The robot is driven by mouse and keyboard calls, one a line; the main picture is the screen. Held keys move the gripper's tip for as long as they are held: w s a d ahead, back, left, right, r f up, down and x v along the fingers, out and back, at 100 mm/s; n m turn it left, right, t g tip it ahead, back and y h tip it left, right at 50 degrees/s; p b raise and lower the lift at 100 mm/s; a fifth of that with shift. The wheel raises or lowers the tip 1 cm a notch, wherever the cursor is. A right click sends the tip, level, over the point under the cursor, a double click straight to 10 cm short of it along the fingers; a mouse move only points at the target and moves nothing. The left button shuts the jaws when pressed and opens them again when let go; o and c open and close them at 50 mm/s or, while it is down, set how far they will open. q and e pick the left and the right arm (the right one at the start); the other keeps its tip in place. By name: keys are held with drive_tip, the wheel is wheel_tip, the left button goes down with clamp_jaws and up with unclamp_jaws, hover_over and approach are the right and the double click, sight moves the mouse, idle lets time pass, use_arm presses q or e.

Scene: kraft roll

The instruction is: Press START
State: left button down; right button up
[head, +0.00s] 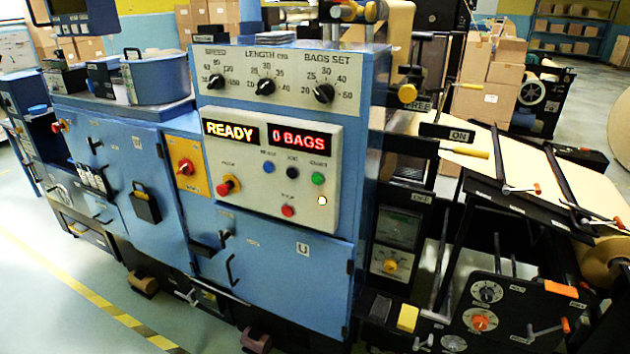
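The control panel (262,205) is a cream plate on the front of the blue machine (275,262). A green button (318,179) sits at its right side; the small label above it is too blurred to read surely, so I cannot confirm that it says START. A blue button (268,167) and a black button (292,172) are in the same row to its left. A red button (288,210) is below, and a small white round spot (322,200) is below the green button. The displays read READY (230,129) and 0 BAGS (300,140). Neither gripper is in view.
A red mushroom knob (229,186) sticks out at the panel's left. Three black dials (265,86) for speed, length and bags set are above. Levers and paper-roll gear (490,290) crowd the right. Open floor with a yellow-black stripe (90,300) lies at the left.

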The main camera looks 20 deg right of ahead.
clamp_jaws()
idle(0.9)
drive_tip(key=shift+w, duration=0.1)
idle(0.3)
